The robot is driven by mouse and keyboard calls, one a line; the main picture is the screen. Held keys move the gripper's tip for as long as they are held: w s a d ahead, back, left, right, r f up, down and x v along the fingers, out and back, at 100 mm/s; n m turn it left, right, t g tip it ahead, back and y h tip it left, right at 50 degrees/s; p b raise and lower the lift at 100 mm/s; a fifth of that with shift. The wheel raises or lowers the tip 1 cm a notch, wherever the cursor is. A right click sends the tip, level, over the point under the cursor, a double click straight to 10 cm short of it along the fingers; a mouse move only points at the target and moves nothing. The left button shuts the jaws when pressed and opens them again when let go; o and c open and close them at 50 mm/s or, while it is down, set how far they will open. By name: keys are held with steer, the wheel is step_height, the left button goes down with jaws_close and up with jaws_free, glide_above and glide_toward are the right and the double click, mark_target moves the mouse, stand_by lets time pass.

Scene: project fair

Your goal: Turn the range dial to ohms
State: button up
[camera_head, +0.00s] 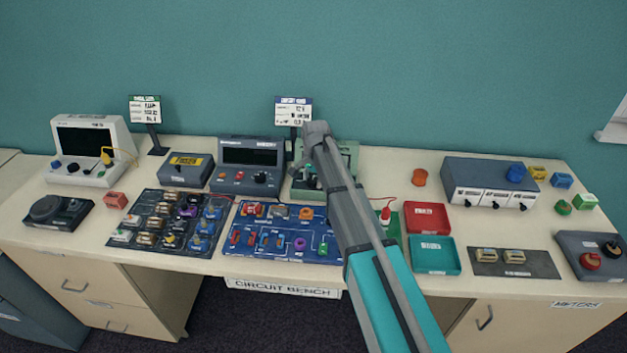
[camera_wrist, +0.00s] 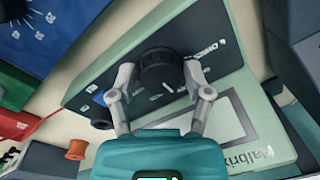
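The range dial (camera_wrist: 160,70) is a round black knob on the face of a pale green meter (camera_wrist: 232,127). In the wrist view, my gripper (camera_wrist: 157,72) is open, with one finger on each side of the dial. The fingertips are very close to the dial's rim; I cannot tell whether they touch it. In the head view, the green meter (camera_head: 348,152) stands at the back middle of the bench, largely hidden behind my arm.
A dark blue meter (camera_head: 250,157) stands just left of the green one. A blue circuit board (camera_head: 285,248) lies in front. Red (camera_head: 428,218) and teal (camera_head: 433,255) trays and a grey supply box (camera_head: 480,180) are to the right.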

steer(key=c, duration=0.6)
steer(key=shift+n, duration=0.5)
steer(key=shift+d+n, duration=0.1)
steer(key=shift+n, duration=3)
steer(key=o, duration=1.2)
steer(key=shift+m, duration=0.3)
